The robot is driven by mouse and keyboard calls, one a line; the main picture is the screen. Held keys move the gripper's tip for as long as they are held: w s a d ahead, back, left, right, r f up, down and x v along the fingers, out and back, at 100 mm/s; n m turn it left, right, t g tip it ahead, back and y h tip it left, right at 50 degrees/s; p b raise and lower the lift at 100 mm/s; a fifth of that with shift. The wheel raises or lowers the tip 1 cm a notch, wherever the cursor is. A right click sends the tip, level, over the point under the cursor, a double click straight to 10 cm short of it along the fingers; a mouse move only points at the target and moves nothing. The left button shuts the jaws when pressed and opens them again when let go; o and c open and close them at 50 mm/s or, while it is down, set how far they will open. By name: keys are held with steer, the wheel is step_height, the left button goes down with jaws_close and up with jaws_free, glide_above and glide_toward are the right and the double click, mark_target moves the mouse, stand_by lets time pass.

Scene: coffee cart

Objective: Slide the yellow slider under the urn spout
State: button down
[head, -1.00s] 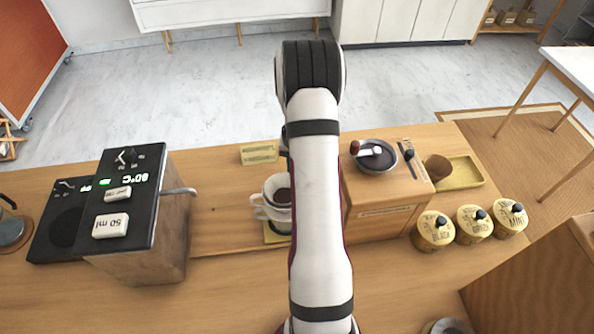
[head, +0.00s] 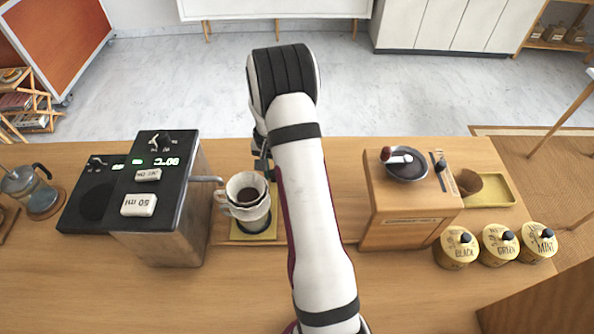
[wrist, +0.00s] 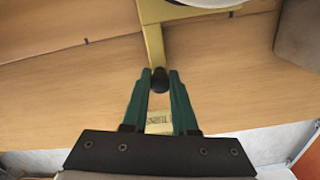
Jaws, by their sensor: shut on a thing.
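In the wrist view the slider's yellow arm (wrist: 154,45) ends in a dark knob (wrist: 160,82). My gripper (wrist: 160,74) is shut on this knob. In the head view my arm hides most of the gripper and the knob.
A wooden box with a dark bowl (head: 407,165) stands to the right. Tea tins (head: 456,248) and a yellow tray (head: 490,190) lie beyond it. A glass press (head: 28,188) is at far left. A small yellow sign (wrist: 160,122) shows between my fingers.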

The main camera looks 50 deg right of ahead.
steer(key=shift+w+a, duration=1.95)
steer(key=c, duration=0.7)
jaws_free()
steer(key=shift+d+r, duration=0.1)
step_height(320, 180, up, 16)
steer(key=shift+f, duration=0.2)
